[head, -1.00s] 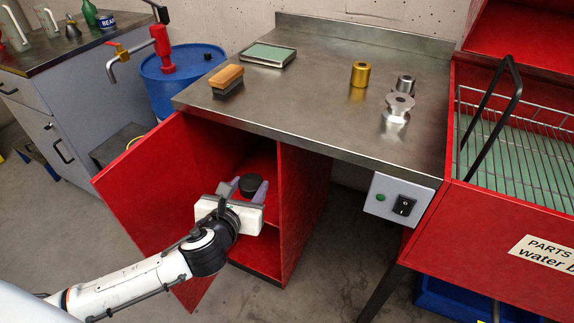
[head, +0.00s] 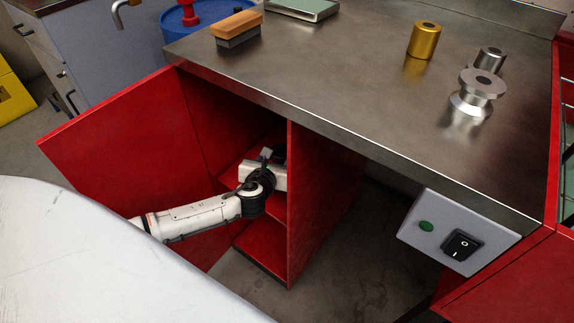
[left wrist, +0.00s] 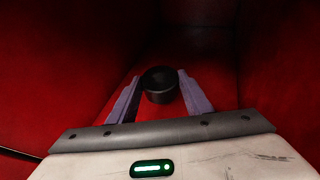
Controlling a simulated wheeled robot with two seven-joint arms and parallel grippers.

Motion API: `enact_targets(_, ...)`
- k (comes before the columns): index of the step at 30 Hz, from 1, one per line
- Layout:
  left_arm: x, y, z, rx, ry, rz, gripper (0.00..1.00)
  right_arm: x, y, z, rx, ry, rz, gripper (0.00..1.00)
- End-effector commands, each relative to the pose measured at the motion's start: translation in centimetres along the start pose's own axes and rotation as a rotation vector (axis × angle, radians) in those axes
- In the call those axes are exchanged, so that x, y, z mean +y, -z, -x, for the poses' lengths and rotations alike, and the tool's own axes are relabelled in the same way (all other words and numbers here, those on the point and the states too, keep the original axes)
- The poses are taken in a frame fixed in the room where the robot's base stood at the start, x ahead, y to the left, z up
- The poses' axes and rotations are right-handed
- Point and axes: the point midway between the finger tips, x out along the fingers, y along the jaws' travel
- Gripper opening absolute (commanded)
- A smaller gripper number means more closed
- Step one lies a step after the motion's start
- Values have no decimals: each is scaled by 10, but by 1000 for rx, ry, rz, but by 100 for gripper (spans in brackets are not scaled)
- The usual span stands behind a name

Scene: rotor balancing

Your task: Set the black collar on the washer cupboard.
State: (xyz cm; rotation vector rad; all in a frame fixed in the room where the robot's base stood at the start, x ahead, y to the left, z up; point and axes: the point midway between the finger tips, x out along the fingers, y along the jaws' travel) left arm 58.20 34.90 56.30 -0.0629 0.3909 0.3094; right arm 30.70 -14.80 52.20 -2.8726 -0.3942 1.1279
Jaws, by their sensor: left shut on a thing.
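The black collar (left wrist: 160,86) is a short dark ring between the fingertips of my left gripper (left wrist: 158,92) in the left wrist view. The gripper is shut on it. In the head view, my left gripper (head: 266,168) is inside the open red washer cupboard (head: 318,190) under the bench, above its inner shelf. The fingertips and collar are mostly hidden there by the gripper body and shadow. I cannot tell whether the collar touches the shelf. My right gripper is out of view.
The open cupboard door (head: 115,160) stands to the left of my arm. The steel bench top (head: 350,70) overhangs the cupboard. On it are a brass cylinder (head: 424,42), a steel cylinder (head: 489,61), a silver spool (head: 477,90) and a wood-topped block (head: 238,26).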

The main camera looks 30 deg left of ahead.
Motion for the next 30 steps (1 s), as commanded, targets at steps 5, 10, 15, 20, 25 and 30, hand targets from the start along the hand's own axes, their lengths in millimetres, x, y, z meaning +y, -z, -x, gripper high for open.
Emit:
enact_targets(5, 0, 16, -9, -6, 0, 1, 7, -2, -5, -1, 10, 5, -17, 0)
enact_targets(10, 0, 32, -14, -4, 0, 1, 7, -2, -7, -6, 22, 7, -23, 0)
enact_targets(15, 0, 52, -23, -5, -1, 0, 7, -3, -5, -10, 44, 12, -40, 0)
enact_targets(20, 0, 50, -22, -5, 0, 1, 7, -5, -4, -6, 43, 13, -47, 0)
enact_targets(25, 0, 52, -23, -5, 0, 0, 7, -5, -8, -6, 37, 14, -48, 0)
enact_targets(30, 0, 54, -23, -1, 0, 0, 64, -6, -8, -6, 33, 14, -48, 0)
